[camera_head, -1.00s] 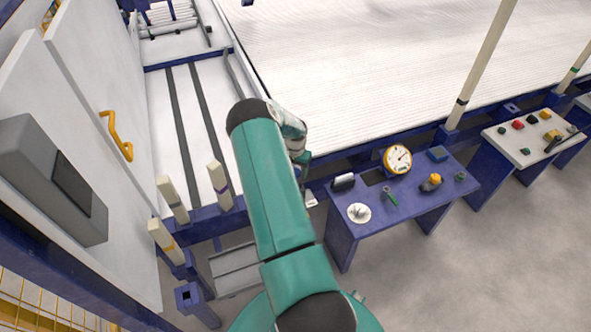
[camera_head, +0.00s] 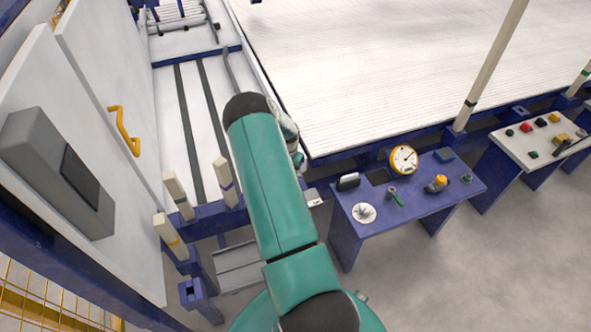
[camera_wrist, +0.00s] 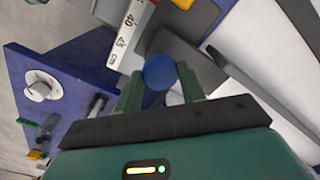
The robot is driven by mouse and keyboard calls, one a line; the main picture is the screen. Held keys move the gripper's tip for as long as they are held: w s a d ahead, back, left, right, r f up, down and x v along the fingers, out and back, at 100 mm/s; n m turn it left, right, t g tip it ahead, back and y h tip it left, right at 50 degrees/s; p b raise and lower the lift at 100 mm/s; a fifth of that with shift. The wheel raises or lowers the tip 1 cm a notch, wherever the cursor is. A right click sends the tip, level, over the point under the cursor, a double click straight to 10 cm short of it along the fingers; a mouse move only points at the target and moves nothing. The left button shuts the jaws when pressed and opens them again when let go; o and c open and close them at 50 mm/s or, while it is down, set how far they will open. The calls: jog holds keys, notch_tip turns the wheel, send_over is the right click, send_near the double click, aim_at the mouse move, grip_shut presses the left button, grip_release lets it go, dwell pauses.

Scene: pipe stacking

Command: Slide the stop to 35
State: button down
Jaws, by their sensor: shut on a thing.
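In the wrist view my gripper (camera_wrist: 160,78) is closed around a round blue knob (camera_wrist: 160,71), with a green finger on each side of it. A grey plate (camera_wrist: 186,48), which looks like part of the stop, lies beside and beyond the knob. Next to it runs a white scale (camera_wrist: 127,32) with 40 and 45 legible near its end. A yellow part (camera_wrist: 183,3) shows at the top edge. I cannot tell the stop's exact reading. In the head view my teal arm hides the knob and most of the gripper.
A blue table (camera_head: 345,237) with a dial gauge (camera_head: 403,159) and several small controls stands to the right of my arm. A white control panel (camera_head: 520,150) is farther right. A white cabinet with a yellow handle (camera_head: 124,131) stands at left.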

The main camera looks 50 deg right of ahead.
jog(key=shift+s+d, duration=0.1)
jog(key=shift+d, duration=0.05)
jog(key=c, duration=0.9)
grip_release()
jog(key=shift+o, duration=0.2)
notch_tip(320, 180, up, 14)
